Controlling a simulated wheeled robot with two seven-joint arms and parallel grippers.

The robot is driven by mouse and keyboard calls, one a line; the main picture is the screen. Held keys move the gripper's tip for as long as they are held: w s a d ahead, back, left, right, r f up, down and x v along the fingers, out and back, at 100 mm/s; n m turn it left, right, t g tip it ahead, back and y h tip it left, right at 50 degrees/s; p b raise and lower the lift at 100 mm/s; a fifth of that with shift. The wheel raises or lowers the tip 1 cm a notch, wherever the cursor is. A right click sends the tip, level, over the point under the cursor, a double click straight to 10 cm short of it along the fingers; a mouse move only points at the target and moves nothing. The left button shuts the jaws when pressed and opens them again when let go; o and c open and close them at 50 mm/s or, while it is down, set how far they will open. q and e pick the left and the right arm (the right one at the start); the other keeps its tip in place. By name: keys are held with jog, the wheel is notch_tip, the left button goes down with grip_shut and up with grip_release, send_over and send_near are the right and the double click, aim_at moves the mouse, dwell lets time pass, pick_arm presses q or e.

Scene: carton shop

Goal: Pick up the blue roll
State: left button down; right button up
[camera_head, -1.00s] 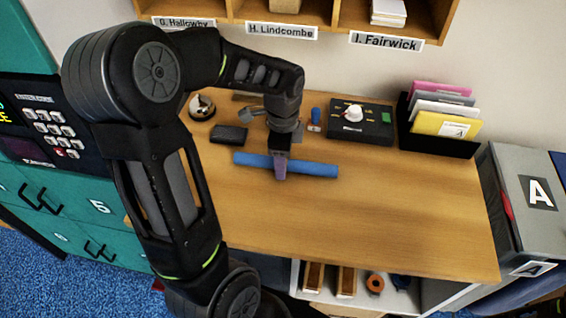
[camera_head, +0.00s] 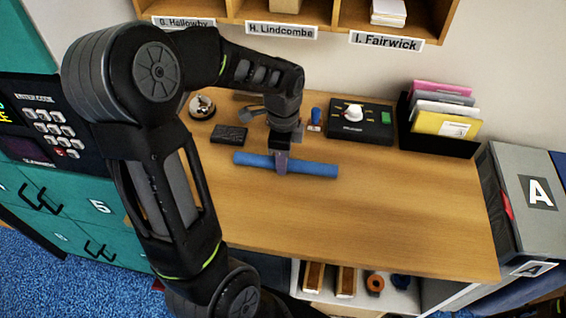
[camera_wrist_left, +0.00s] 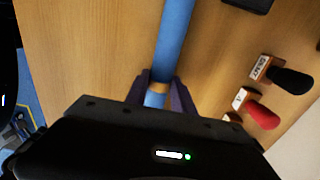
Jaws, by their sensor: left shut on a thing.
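The blue roll (camera_head: 312,169) is a long thin cylinder on the wooden desk, lying across the left half of the desk top. My left gripper (camera_head: 282,165) reaches down onto it from above, with its fingers around the roll near its middle. In the left wrist view the two purple-grey fingers (camera_wrist_left: 160,94) are closed on either side of the blue roll (camera_wrist_left: 174,40), with a tan band between them. I cannot tell any gap between the roll and the desk. My right gripper is not in view.
On the wooden desk (camera_head: 400,220) a dark block (camera_head: 229,134), a bell (camera_head: 201,106), a black box with a white knob (camera_head: 361,122) and a file holder (camera_head: 436,146) stand behind the roll. The front right of the desk is clear.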

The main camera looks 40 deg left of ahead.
pick_arm(q)
notch_tip(320, 180, up, 10)
jog(key=b, duration=0.1)
dwell(0.6)
jog(key=shift+d, duration=0.1)
dwell(0.5)
